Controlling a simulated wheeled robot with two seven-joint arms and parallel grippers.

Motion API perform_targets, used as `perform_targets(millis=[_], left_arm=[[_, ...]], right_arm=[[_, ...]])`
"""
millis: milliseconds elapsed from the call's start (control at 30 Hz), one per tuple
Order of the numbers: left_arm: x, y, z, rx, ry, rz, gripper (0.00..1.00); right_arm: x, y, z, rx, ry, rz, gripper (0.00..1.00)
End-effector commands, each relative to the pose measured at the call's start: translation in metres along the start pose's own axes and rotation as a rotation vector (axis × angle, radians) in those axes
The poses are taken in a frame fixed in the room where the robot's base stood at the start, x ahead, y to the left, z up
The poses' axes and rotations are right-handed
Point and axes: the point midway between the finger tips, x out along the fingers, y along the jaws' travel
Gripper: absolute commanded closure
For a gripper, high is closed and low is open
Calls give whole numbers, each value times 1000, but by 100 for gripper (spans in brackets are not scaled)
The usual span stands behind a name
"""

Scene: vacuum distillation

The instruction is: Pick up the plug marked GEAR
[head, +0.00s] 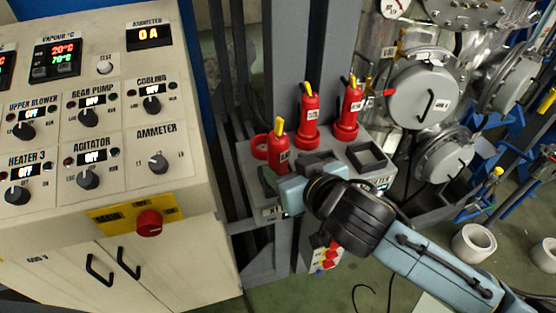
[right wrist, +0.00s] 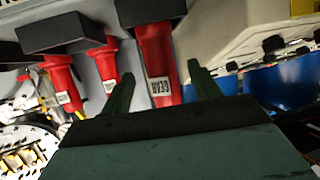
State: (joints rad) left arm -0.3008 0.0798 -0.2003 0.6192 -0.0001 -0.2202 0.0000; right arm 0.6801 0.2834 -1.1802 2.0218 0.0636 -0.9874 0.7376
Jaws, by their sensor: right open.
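The red plug marked GEAR (right wrist: 158,50) stands between the two dark green fingers of my right gripper (right wrist: 160,78) in the right wrist view; its label faces the camera. The fingers are apart, one on each side, with gaps to the plug. In the head view this appears to be the nearest red plug (head: 279,152), with a yellow top, on the grey holder (head: 250,190). My right gripper (head: 275,178) is low beside it there, its fingers partly hidden. My left gripper is not in view.
Two more red plugs (head: 308,125) (head: 349,115) stand behind on the same holder, near an empty square socket (head: 366,156). A control panel with knobs and a red button (head: 149,223) is at left. A grey post (head: 286,60) rises behind; metal vessels (head: 420,95) stand at right.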

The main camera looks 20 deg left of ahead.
Motion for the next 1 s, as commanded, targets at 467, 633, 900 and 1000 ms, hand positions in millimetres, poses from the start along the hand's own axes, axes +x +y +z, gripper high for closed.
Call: perform_targets(millis=[467, 633, 900, 1000], left_arm=[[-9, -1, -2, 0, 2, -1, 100], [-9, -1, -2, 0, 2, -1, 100], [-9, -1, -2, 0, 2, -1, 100], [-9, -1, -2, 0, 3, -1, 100]], right_arm=[[48, -1, 3, 0, 0, 1, 38], [50, -1, 3, 0, 0, 0, 38], [50, -1, 3, 0, 0, 0, 62], [50, -1, 3, 0, 0, 0, 75]])
